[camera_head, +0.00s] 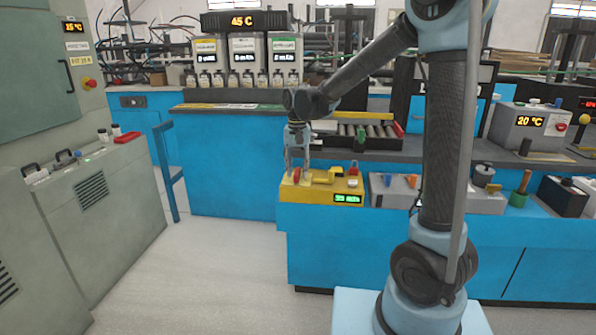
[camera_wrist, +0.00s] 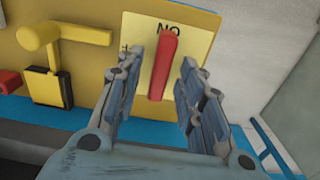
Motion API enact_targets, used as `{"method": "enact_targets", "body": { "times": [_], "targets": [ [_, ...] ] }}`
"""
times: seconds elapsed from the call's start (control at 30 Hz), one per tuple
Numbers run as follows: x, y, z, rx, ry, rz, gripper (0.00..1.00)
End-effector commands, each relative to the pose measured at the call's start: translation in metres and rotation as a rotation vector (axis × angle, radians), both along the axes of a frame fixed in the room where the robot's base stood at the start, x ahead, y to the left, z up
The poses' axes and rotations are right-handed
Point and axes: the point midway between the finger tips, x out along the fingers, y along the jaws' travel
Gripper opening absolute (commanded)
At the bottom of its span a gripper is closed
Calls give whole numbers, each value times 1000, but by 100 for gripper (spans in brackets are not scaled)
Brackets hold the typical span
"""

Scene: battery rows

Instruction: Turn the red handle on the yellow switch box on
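The yellow switch box (camera_head: 318,192) sits on the front edge of the blue counter. Its red handle (camera_wrist: 163,67) stands on a pale yellow plate (camera_wrist: 134,36) in the wrist view, a little tilted. Letters reading "NO" in this view show at its upper end; the rest of the label is hidden. My gripper (camera_wrist: 162,56) is open, with one finger on each side of the red handle and a gap visible on both sides. In the head view my gripper (camera_head: 298,160) is over the left end of the box, pointing down.
A yellow lever (camera_wrist: 65,38) with a black base and a red part (camera_wrist: 10,82) are on the same box. Grey boxes (camera_head: 395,190) stand to its right. A roller tray (camera_head: 360,137) is behind. Open floor (camera_head: 220,270) lies left of the counter.

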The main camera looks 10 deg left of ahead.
Motion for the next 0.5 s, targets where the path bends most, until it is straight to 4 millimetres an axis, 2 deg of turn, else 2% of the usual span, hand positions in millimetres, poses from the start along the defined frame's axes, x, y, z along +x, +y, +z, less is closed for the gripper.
{"method": "enact_targets", "body": {
  "times": [0.17, 0.5],
  "targets": [
    [0, 0, 22, 0, 0, 0, 35],
    [1, 0, 82, 0, 0, 0, 35]
  ]
}}
